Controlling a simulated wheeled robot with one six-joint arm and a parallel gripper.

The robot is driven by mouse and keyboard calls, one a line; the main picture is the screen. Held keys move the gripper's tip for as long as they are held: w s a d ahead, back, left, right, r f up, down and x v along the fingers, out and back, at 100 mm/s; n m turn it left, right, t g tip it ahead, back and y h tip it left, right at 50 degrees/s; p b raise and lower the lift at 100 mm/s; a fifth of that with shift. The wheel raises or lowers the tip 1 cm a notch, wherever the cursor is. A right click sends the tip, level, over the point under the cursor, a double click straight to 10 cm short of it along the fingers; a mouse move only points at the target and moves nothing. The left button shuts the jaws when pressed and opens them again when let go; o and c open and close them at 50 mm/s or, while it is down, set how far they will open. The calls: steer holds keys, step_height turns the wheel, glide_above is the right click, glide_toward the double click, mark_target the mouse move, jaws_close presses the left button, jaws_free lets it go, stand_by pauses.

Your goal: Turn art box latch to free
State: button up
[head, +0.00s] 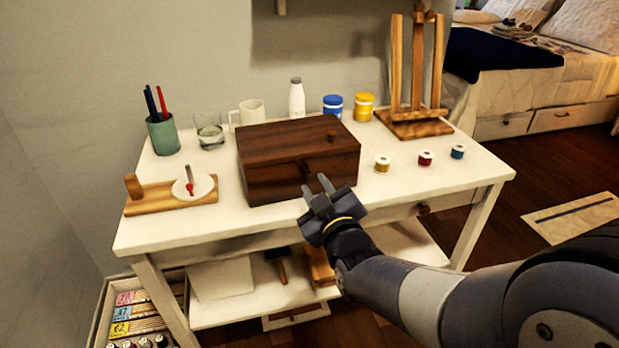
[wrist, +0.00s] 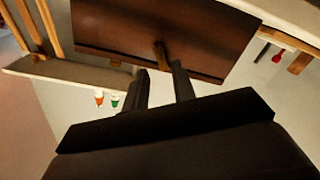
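The art box (head: 265,183) is a dark brown wooden box with its lid shut, standing on the white desk. Its front face (wrist: 110,28) fills the top of the wrist view. In the head view the latch (head: 308,166) shows just above my fingertips. My gripper (head: 315,186) is in front of the box, its two fingers parted with nothing between them. In the wrist view my gripper (wrist: 160,74) has the latch lined up between its fingertips; whether they touch it I cannot tell.
The white desk (head: 430,185) has small paint pots (head: 425,158) right of the box and an easel (head: 415,120) behind them. A wooden board (head: 150,203) with a white dish lies at left. A mug, bottle (head: 296,100) and glass stand behind.

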mark_target(307, 171)
steer(key=x, duration=0.4)
steer(key=shift+w+a, duration=0.15)
steer(key=shift+w, duration=0.25)
steer(key=shift+c, duration=0.5)
jaws_close()
